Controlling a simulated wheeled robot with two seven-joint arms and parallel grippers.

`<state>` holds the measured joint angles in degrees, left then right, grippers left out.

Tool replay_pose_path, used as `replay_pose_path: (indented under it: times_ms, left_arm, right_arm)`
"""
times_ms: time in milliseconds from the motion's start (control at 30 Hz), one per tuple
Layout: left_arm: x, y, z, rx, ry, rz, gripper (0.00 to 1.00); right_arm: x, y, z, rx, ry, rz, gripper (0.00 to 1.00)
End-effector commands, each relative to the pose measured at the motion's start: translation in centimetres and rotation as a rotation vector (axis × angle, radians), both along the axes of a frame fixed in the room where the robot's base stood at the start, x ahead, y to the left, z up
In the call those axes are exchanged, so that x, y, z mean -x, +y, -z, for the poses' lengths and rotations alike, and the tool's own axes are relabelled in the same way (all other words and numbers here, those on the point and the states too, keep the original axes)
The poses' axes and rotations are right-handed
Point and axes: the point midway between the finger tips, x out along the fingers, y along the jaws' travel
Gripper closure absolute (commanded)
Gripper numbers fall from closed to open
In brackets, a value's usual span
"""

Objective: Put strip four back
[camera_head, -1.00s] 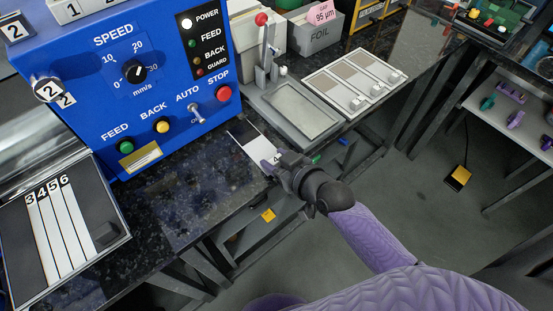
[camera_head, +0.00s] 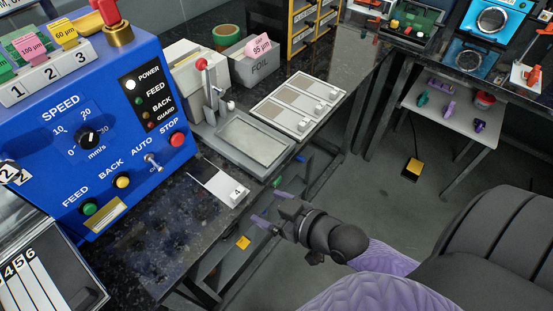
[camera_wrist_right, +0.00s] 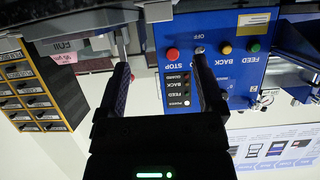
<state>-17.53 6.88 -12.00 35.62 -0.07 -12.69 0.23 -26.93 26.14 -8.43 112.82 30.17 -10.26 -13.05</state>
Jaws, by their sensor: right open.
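Strip four (camera_head: 218,182) lies flat on the dark granite bench in the head view. It is pale with a dark far end, and a white tag marked 4 sits at its near end by the bench edge. My right gripper (camera_head: 268,208) is just right of the tag, past the bench edge, open and empty, apart from the strip. The wrist view shows its two dark fingers (camera_wrist_right: 164,80) spread with nothing between them. A tray of pale strips (camera_head: 38,278) with number labels is cut off at the lower left. My left gripper is not in view.
The blue control box (camera_head: 110,130) stands left of the strip. A grey press with a red-knobbed lever (camera_head: 202,64) and a flat plate (camera_head: 255,140) is beyond it. A panel with several slots (camera_head: 300,103) and a foil bin (camera_head: 245,68) lie further back.

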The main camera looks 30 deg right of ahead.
Motion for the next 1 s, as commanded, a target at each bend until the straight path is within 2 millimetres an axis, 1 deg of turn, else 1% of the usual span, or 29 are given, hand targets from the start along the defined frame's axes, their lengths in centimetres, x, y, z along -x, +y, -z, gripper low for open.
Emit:
replay_pose_path:
  times_ms: [33, 100, 200, 267, 333, 367, 400, 467, 500, 567, 600, 633, 700, 733, 800, 900, 1000]
  left_arm:
    - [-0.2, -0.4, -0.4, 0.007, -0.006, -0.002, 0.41]
    - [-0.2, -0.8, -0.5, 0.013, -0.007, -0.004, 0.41]
    - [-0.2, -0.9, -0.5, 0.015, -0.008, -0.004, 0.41]
    - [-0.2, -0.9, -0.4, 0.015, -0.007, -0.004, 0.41]
    - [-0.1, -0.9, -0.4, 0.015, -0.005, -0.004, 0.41]
    - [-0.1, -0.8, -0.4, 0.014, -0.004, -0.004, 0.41]
    - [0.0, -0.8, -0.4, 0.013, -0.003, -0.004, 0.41]
    - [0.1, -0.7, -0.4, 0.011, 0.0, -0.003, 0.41]
    - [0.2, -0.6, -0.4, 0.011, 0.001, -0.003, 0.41]
    - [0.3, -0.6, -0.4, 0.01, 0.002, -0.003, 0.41]
    - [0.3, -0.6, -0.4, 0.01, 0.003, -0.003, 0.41]
    - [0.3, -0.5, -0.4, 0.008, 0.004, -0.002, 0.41]
    - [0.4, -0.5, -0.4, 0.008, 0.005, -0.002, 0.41]
    - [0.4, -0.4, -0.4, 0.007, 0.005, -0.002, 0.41]
    - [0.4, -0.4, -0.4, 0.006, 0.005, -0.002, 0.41]
    - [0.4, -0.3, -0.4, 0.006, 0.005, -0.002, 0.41]
    - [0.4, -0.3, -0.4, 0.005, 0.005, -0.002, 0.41]
  right_arm:
    - [0.6, -0.2, -0.4, 0.001, 0.002, -0.001, 0.13]
    - [1.1, -0.4, -0.6, 0.0, 0.001, 0.0, 0.13]
    - [1.4, -0.5, -0.6, -0.002, -0.002, 0.0, 0.13]
    - [1.4, -0.6, -0.3, 0.002, 0.007, 0.004, 0.13]
    - [1.9, -1.4, 2.3, 0.028, 0.065, 0.032, 0.13]
    - [2.5, -2.0, 4.3, 0.048, 0.115, 0.054, 0.13]
    - [3.7, -3.0, 7.7, 0.081, 0.201, 0.087, 0.13]
    - [6.7, -4.2, 13.4, 0.139, 0.362, 0.135, 0.13]
    - [9.4, -4.7, 16.9, 0.176, 0.477, 0.156, 0.13]
    - [14.1, -4.9, 21.4, 0.225, 0.648, 0.172, 0.13]
    - [17.3, -4.7, 23.6, 0.257, 0.755, 0.17, 0.13]
    - [19.6, -4.5, 24.9, 0.276, 0.827, 0.168, 0.13]
    - [24.2, -3.8, 26.8, 0.312, 0.965, 0.149, 0.13]
    - [25.7, -3.5, 27.2, 0.326, 1.01, 0.14, 0.13]
    - [28.2, -3.1, 27.7, 0.346, 1.081, 0.123, 0.13]
    - [29.4, -2.9, 27.9, 0.355, 1.113, 0.114, 0.13]
    - [29.4, -3.0, 27.9, 0.356, 1.112, 0.114, 0.13]
